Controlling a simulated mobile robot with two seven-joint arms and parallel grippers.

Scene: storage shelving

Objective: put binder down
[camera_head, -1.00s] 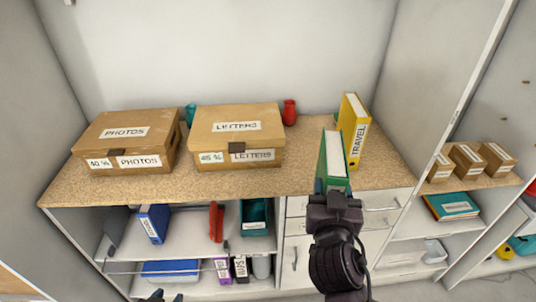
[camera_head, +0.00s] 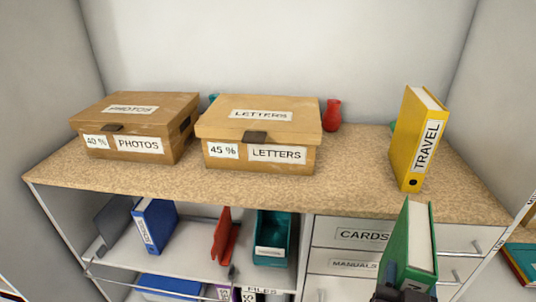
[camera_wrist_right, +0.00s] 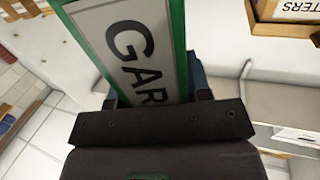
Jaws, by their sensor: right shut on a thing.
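A green binder (camera_head: 410,246) is held upright in my right gripper (camera_head: 404,290), at the lower right of the head view. It appears in front of the drawer unit, with its top near the counter's front edge. In the right wrist view the binder's spine (camera_wrist_right: 135,50) shows a white label with the letters "GAR"; the rest is hidden by the gripper. A yellow binder labelled TRAVEL (camera_head: 418,140) stands upright on the wooden counter (camera_head: 350,185). My left gripper is not in view.
Two cardboard boxes, PHOTOS (camera_head: 135,128) and LETTERS (camera_head: 258,133), stand on the counter. A red vase (camera_head: 332,114) is behind. The counter between LETTERS and the yellow binder is clear. A blue binder (camera_head: 154,226) and teal bin (camera_head: 273,238) are on the shelf below.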

